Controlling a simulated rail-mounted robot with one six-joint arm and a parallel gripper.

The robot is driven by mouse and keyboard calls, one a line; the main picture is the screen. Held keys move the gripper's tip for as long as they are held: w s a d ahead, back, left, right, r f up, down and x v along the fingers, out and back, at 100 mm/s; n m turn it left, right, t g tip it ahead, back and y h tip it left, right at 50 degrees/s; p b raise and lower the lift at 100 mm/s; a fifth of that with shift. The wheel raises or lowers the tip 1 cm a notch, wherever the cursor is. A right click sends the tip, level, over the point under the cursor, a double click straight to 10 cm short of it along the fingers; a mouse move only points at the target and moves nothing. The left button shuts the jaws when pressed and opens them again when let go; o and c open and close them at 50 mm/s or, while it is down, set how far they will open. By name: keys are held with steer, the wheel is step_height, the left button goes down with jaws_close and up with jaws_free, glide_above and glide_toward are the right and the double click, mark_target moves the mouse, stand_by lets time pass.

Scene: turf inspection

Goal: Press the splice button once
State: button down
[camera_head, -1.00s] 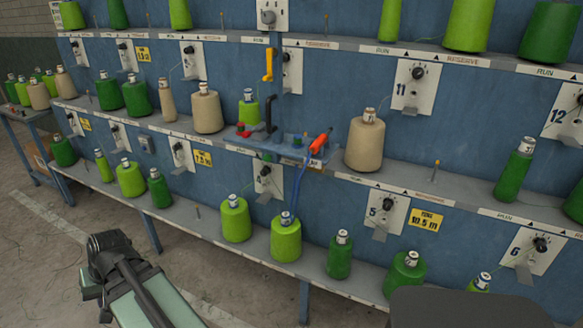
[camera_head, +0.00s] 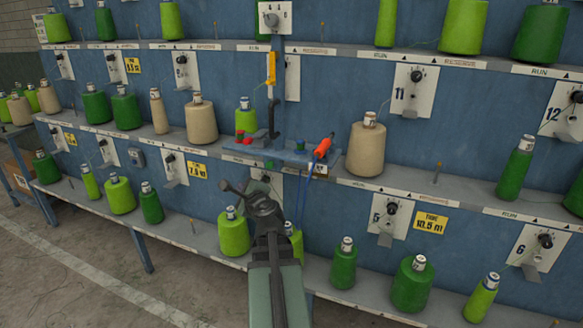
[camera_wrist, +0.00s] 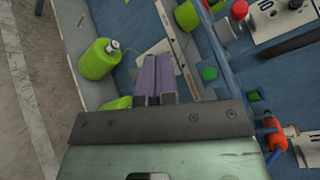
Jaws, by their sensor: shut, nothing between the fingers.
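A blue splicer bracket (camera_head: 280,155) sticks out from the rack's middle. It carries a red knob (camera_head: 246,137), a small green cap (camera_head: 269,164) and an orange tool (camera_head: 323,147) with a blue hose. No label legibly says which is the splice button. In the wrist view are a red round cap (camera_wrist: 239,9), a green round cap (camera_wrist: 209,73) and the orange tool (camera_wrist: 272,136). My gripper (camera_wrist: 156,62) is shut and empty, its fingers left of the green cap and apart from it in the picture. In the head view my gripper (camera_head: 262,202) is low in front of the bracket.
Green cone bobbins stand close to my gripper, one at left (camera_head: 233,232) and one partly behind my arm (camera_head: 292,240). A beige cone (camera_head: 366,146) stands right of the bracket. A yellow and black upright (camera_head: 271,85) rises above it. The floor at left is clear.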

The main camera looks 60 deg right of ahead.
mark_target(270, 165)
steer(key=m, duration=0.1)
steer(key=s+d+m+h, duration=0.1)
steer(key=m, duration=0.1)
steer(key=shift+d+r, duration=0.15)
steer(key=shift+r, duration=0.2)
steer(key=shift+w, duration=0.1)
steer(key=w+d, duration=0.1)
steer(key=d, duration=0.7)
steer(key=shift+d, duration=0.35)
steer(key=shift+d, duration=0.1)
stand_by(1.3)
steer(key=shift+d, duration=0.35)
